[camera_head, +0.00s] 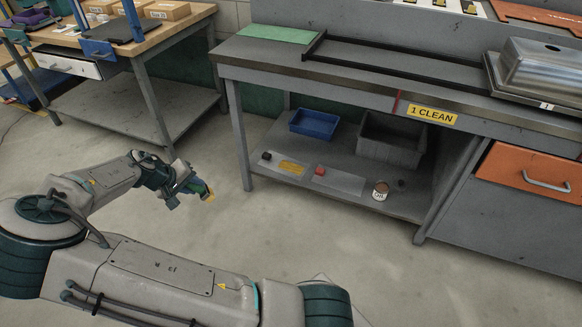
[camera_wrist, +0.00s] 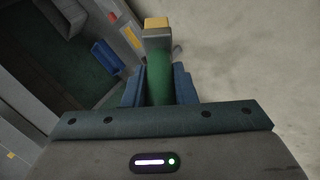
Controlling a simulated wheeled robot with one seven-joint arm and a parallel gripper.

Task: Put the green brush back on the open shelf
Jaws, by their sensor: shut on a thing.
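My gripper (camera_head: 184,190) is out over the bare floor, to the left of the bench in the head view. It is shut on the green brush (camera_wrist: 159,78), which has a green body with a grey and yellow end. In the wrist view the brush stands out between the blue fingers. In the head view the brush (camera_head: 204,188) shows only small, with its yellow end to the right. The open shelf (camera_head: 338,204) is the low grey shelf under the bench marked "1 CLEAN", to the right of my gripper and apart from it.
On the shelf are a blue bin (camera_head: 314,124), a grey bin (camera_head: 390,139), a red knob (camera_head: 320,171) and a can (camera_head: 380,189). Bench legs (camera_head: 240,135) stand at its corners. The shelf's front left and middle hold small flat items. Another workbench (camera_head: 170,70) stands at the left. The floor between is clear.

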